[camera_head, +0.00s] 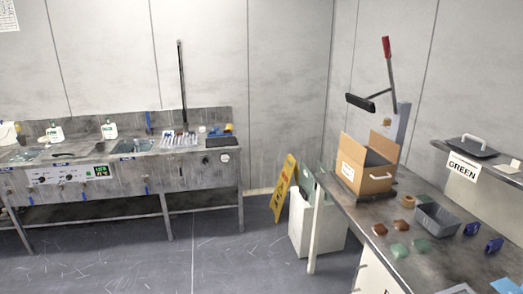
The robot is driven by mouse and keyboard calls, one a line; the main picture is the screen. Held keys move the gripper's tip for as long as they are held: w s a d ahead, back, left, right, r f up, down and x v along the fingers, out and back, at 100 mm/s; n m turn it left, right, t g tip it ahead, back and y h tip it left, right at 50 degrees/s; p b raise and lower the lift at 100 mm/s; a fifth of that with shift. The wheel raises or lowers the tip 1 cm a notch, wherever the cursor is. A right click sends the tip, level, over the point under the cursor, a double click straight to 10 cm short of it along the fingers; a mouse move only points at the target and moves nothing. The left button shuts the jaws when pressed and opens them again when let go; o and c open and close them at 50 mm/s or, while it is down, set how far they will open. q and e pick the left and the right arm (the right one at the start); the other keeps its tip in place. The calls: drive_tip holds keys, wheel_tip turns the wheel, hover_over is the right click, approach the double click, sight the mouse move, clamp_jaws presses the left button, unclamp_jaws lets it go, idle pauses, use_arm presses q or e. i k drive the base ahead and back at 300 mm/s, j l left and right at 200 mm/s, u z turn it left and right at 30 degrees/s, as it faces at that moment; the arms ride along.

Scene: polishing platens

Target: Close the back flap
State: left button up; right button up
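An open brown cardboard box (376,184) stands on the far end of the metal table on the right. A white label (348,171) is on its left face, and a light handle-like mark is on its front face. A flap at the back (384,146) stands up, raised above the box opening. The left side panel also rises high. The inside of the box is dark, and its contents cannot be seen. Neither of my grippers is in this view.
A lever device with a red handle (386,47) stands behind the box. A grey tray (437,219) and several small coloured blocks lie nearer on the metal table (437,262). A yellow sign (284,187) and white bin (303,232) stand left of it. Open floor lies left.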

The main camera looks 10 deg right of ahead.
sight(387, 148)
drive_tip(key=i+j+z, duration=0.15)
drive_tip(key=i+z, duration=0.3)
drive_tip(key=i, duration=0.25)
drive_tip(key=i+j+z, duration=0.4)
drive_tip(key=i, duration=0.2)
drive_tip(key=i+j+z, duration=0.45)
drive_tip(key=i+j, duration=0.1)
drive_tip(key=i, duration=0.05)
